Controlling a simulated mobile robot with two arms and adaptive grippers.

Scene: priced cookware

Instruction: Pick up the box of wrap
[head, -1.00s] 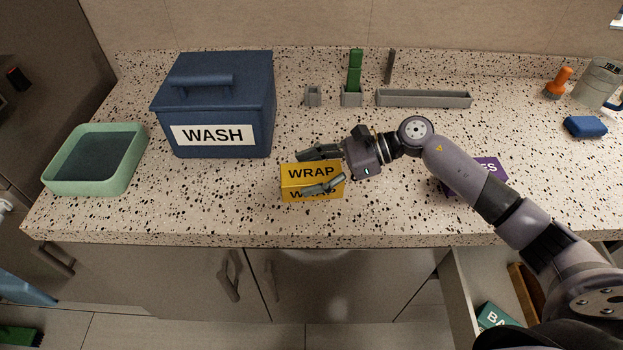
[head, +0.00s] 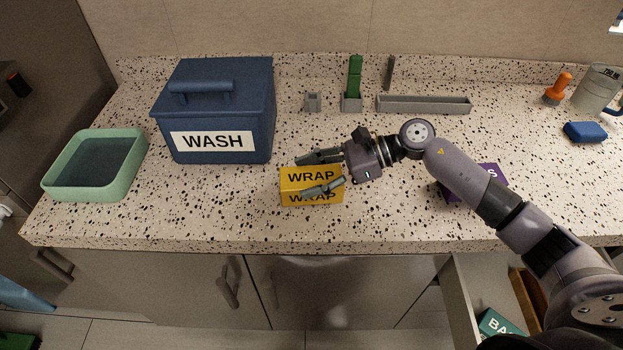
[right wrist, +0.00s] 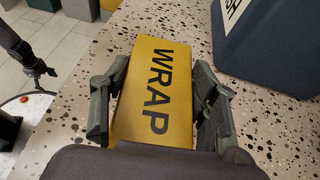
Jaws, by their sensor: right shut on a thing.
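The yellow box of wrap (head: 311,176) is at the counter's front, right of and in front of the blue WASH bin. My right gripper (head: 320,173) reaches it from the right, with one finger on its far side and one on its near side. In the right wrist view the box (right wrist: 155,92) lies between the two fingers (right wrist: 157,105), which are shut on it. Whether its underside touches the counter cannot be told. My left gripper is not in view.
The blue WASH bin (head: 215,110) stands at the left, beside a green tub (head: 58,190). Grey holders (head: 424,105) line the back. A purple box (head: 492,174) is partly hidden behind my right arm. An open drawer (head: 470,303) holds a teal box (head: 496,324).

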